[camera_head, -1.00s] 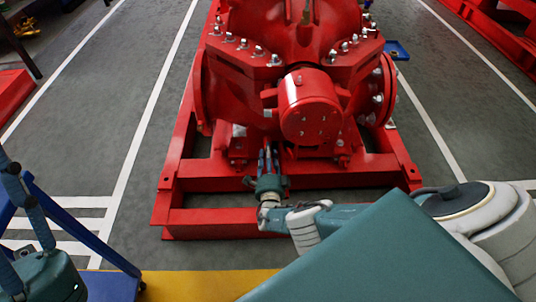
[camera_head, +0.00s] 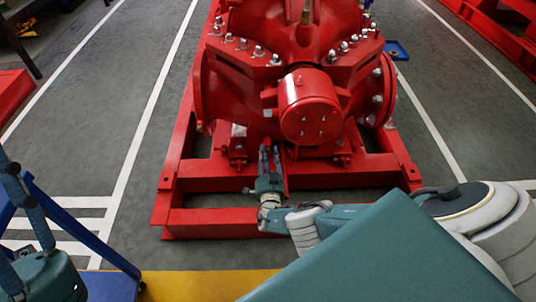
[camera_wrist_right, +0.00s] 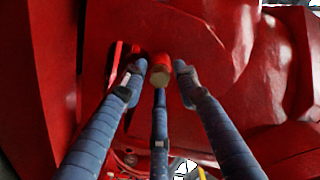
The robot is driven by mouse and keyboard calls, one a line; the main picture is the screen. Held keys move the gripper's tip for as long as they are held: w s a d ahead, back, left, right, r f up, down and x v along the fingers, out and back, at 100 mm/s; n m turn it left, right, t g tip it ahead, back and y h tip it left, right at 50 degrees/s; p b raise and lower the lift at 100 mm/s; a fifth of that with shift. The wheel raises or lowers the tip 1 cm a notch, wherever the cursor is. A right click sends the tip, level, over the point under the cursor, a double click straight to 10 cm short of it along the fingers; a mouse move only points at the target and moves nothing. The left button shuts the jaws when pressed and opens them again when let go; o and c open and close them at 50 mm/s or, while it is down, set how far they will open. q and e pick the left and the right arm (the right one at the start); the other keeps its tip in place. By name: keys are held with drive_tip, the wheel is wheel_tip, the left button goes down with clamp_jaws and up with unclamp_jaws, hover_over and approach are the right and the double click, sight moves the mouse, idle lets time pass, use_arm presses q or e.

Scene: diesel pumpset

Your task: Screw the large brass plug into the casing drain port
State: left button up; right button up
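The brass plug (camera_wrist_right: 158,77) sits at the end of a short red round boss on the casing, its brass face toward my right wrist camera. The drain port itself is hidden behind it, so I cannot tell how deep the plug sits. My right gripper (camera_head: 270,150) reaches up under the red pump casing (camera_head: 240,90). In the right wrist view its three blue fingers (camera_wrist_right: 159,82) stand around the plug, with gaps at left and right; the lower finger ends just below it.
The red base frame (camera_head: 215,222) surrounds the space below the casing, and its front beam lies under my right wrist. A blue cart frame (camera_head: 95,240) is at lower left.

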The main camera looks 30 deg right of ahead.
drive_tip(key=shift+n, duration=1.2)
clamp_jaws()
